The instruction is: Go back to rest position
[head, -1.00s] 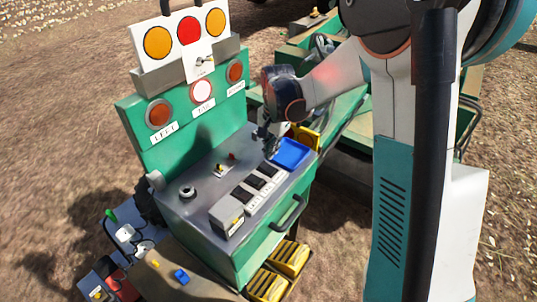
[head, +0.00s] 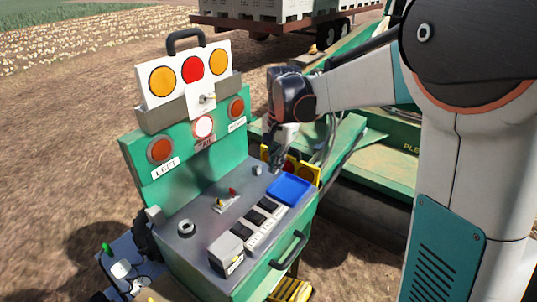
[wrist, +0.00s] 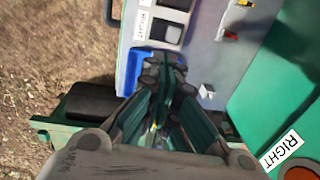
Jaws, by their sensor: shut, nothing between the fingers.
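My gripper (head: 274,158) hangs from my bent arm above the back right of the grey console top (head: 200,215) in the head view. In the wrist view my gripper (wrist: 166,70) has its fingers together, with nothing seen between them. The blue tray (head: 289,189) lies below and to the right of it in the head view; the tray (wrist: 138,68) is partly behind the fingers in the wrist view. A small white knob (head: 257,170) stands near the gripper; it also shows in the wrist view (wrist: 206,91). I cannot tell the exact height of the fingertips.
A green panel (head: 185,150) with lamps and labels rises behind the console, topped by a white lamp board (head: 190,72). Black switches (head: 258,216) and a black handle (head: 291,250) are at the front. A trailer (head: 270,18) stands far back.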

